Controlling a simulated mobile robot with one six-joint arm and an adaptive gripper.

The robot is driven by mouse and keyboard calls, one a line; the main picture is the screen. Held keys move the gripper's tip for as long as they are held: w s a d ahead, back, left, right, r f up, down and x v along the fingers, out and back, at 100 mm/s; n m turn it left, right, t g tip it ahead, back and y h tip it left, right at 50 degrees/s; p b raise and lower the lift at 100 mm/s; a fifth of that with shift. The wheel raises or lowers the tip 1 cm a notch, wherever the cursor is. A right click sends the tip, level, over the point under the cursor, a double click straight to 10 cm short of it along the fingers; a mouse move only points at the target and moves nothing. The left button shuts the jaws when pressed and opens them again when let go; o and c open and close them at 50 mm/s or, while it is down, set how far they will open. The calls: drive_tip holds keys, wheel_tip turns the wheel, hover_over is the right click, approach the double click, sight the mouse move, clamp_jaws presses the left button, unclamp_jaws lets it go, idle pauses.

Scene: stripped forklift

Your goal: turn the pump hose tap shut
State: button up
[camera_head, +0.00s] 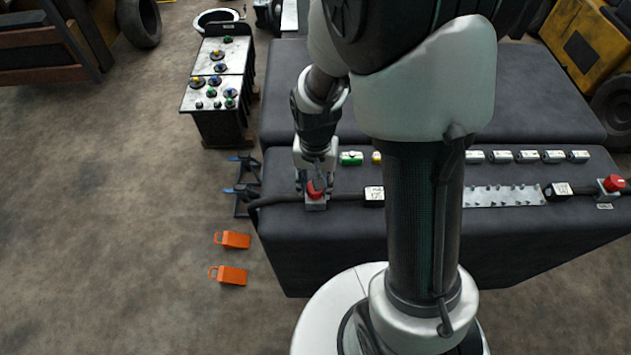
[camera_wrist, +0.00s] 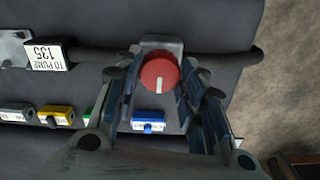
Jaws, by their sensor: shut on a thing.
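The pump hose tap has a round red knob (camera_wrist: 160,72) with a white mark; in the wrist view the mark points down, across the line of the hose. It also shows in the head view (camera_head: 316,189). The tap sits on a black hose (camera_wrist: 225,59), beside a white label (camera_wrist: 48,53) reading "TO PUMP 135". My gripper (camera_head: 315,183) reaches down over the tap. In the wrist view its fingers (camera_wrist: 160,80) stand either side of the red knob and are shut on it. The fingers partly hide the tap's sides.
A second red-knobbed tap (camera_head: 613,183) sits at the far right of the dark bench (camera_head: 290,245). A row of small coloured-tab blocks (camera_head: 350,158) lies behind the hose. Orange clips (camera_head: 234,240) lie left on the floor. A control panel (camera_head: 217,91) stands at the back left.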

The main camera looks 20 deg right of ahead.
drive_tip(key=o, duration=1.1)
wheel_tip(320, 180, up, 12)
drive_tip(key=shift+s, duration=0.1)
idle(0.4)
drive_tip(key=s+f+n+t+b, duration=0.1)
drive_tip(key=s+f+n+b, duration=0.1)
drive_tip(key=s+b, duration=0.3)
drive_tip(key=s+f+n+t+b, duration=0.1)
drive_tip(key=s+f+t+b, duration=0.1)
drive_tip(key=s+b, duration=0.3)
drive_tip(key=s+f+n+t+b, duration=0.1)
drive_tip(key=s+f+b, duration=0.3)
drive_tip(key=b, duration=0.5)
drive_tip(key=shift+s+f+n+t+b, duration=0.3)
drive_tip(key=shift+s+n, duration=0.1)
drive_tip(key=shift+n, duration=0.4)
